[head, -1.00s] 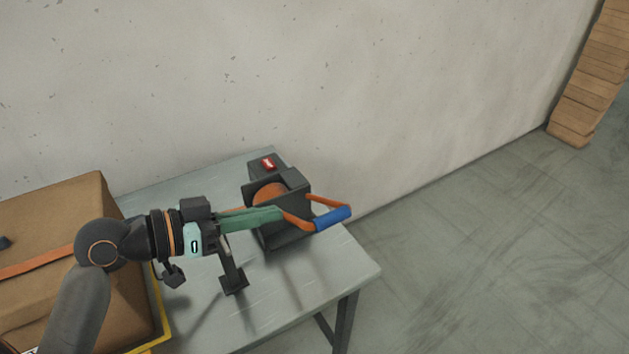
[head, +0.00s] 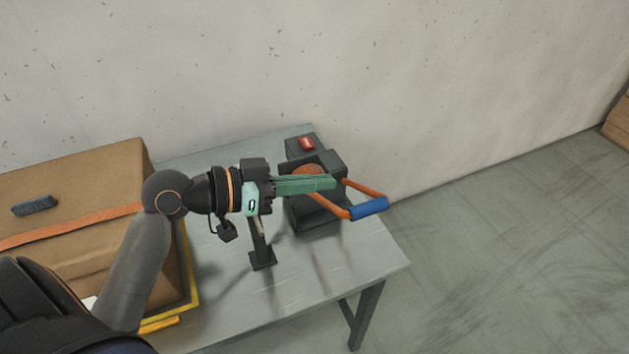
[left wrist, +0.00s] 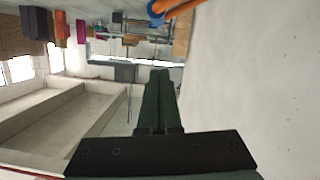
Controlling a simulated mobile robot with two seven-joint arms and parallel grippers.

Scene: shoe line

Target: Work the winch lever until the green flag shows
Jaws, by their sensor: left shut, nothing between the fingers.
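The winch (head: 327,214) is a dark box with an orange drum, standing on the grey table against the wall. A red flag (head: 306,143) shows on its top; no green flag is seen. Its orange lever ends in a blue grip (head: 369,208), which sticks out to the right past the housing. My left gripper (head: 335,183), with green fingers, is shut and empty. Its tips lie across the winch in the picture, up and left of the blue grip and apart from it. In the left wrist view, the shut fingers (left wrist: 161,76) point just below the lever's orange part (left wrist: 178,8). My right gripper is out of view.
A cardboard box (head: 75,180) with an orange strap stands at the left, beside a yellow edge (head: 186,262). The table (head: 310,285) is bare in front of the winch. Open floor (head: 500,230) lies to the right. The wall rises close behind.

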